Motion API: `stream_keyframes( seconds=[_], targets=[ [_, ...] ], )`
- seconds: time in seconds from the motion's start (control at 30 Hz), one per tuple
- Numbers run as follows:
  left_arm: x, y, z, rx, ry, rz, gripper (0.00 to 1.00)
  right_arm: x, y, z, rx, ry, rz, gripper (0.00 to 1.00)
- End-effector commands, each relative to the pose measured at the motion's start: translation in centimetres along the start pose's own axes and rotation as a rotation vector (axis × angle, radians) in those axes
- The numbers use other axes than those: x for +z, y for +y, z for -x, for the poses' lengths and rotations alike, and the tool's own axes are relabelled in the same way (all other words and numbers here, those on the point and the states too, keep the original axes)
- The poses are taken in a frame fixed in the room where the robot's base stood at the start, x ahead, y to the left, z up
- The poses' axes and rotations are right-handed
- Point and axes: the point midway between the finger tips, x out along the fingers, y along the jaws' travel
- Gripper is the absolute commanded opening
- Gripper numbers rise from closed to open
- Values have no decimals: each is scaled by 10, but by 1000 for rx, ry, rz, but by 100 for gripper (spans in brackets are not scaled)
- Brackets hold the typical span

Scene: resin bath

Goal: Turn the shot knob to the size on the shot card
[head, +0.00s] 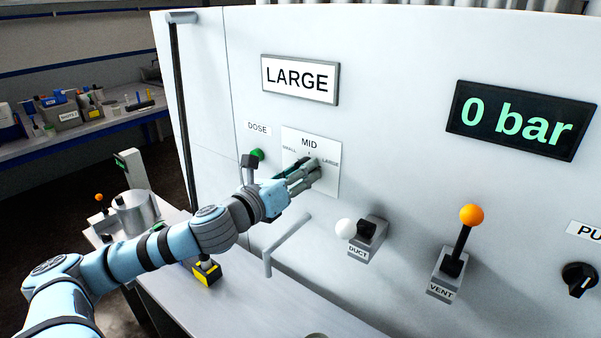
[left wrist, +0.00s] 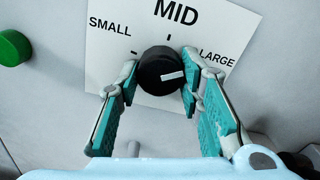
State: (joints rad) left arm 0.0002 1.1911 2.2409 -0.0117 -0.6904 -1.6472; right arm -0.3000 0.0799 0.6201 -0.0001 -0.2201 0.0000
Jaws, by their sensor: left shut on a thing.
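The shot card (head: 300,79) on the white panel reads LARGE. Below it is the dial plate (head: 328,153), marked SMALL, MID and LARGE. In the left wrist view the black shot knob (left wrist: 152,72) sits on this plate (left wrist: 112,62). Its white pointer line points right and slightly up, toward the LARGE side. My left gripper (head: 305,178) is at the dial, its fingers on both sides of the knob, shut on it; it also shows in the left wrist view (left wrist: 160,88). The fingers largely hide the knob in the head view. My right gripper is out of view.
A green DOSE button (head: 257,154) is left of the dial. The display (head: 519,121) reads 0 bar. A bench (head: 200,295) lies below.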

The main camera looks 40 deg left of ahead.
Motion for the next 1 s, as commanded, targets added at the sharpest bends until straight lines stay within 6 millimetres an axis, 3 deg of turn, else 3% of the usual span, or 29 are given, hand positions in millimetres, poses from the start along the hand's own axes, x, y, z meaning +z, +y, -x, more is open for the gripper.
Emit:
stream_keyframes(
  seconds=[0.5, 1.0],
  targets=[
    [1, 0, 0, 0, -2, -333, 6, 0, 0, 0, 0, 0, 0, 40],
    [1, 0, 0, 0, -2, -385, 6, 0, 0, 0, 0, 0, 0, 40]
  ],
)
